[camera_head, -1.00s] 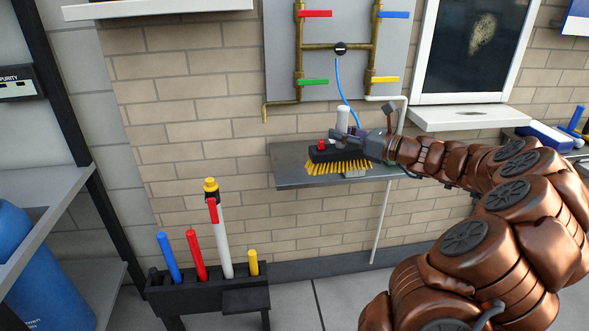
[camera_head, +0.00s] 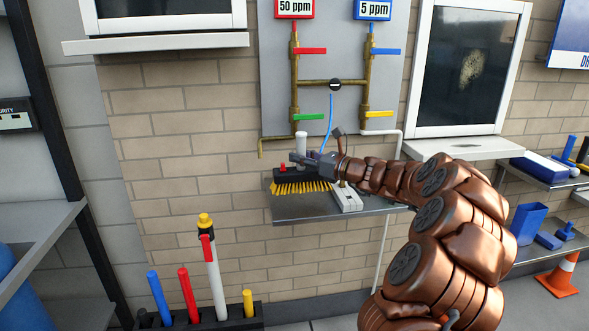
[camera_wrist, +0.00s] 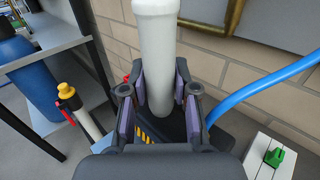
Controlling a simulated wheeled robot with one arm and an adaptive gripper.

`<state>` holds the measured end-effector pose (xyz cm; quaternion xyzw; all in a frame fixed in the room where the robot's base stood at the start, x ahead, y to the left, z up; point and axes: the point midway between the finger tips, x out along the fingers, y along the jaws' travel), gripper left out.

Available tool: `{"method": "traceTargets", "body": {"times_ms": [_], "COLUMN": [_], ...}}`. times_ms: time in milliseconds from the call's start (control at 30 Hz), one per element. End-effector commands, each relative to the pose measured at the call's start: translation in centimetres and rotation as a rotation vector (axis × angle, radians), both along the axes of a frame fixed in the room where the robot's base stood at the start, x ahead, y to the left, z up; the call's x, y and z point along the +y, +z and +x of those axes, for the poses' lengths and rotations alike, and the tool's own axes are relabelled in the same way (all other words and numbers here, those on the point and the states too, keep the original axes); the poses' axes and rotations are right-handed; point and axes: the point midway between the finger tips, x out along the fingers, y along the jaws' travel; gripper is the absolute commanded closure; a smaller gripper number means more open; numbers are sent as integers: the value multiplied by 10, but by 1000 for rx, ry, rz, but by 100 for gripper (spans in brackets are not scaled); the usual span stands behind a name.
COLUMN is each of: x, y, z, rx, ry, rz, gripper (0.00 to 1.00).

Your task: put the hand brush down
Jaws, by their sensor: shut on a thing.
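The hand brush (camera_head: 300,188) has a dark block with yellow bristles pointing down. It is at the left part of the grey wall shelf (camera_head: 315,215); I cannot tell whether the bristles touch the shelf. A white tube (camera_head: 300,142) stands upright from the brush. In the wrist view the white tube (camera_wrist: 158,60) rises between my fingers (camera_wrist: 160,95), with a bit of yellow bristle below.
A white block with a green knob (camera_wrist: 268,160) is on the shelf right of the brush. A blue hose (camera_head: 329,125) hangs from the valve panel (camera_head: 270,60) to near my gripper. A rack of coloured tubes (camera_head: 235,313) stands below left.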

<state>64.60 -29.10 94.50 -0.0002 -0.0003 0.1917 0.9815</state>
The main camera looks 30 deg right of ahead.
Motion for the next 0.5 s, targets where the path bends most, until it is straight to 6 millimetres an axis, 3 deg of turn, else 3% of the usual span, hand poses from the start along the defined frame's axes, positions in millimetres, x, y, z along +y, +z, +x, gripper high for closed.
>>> {"method": "traceTargets", "body": {"times_ms": [367, 500], "x": [6, 7], "y": [-1, -11], "z": [18, 24], "rx": [-2, 0], "ry": [-1, -2], "rz": [1, 3], "gripper": [100, 100]}}
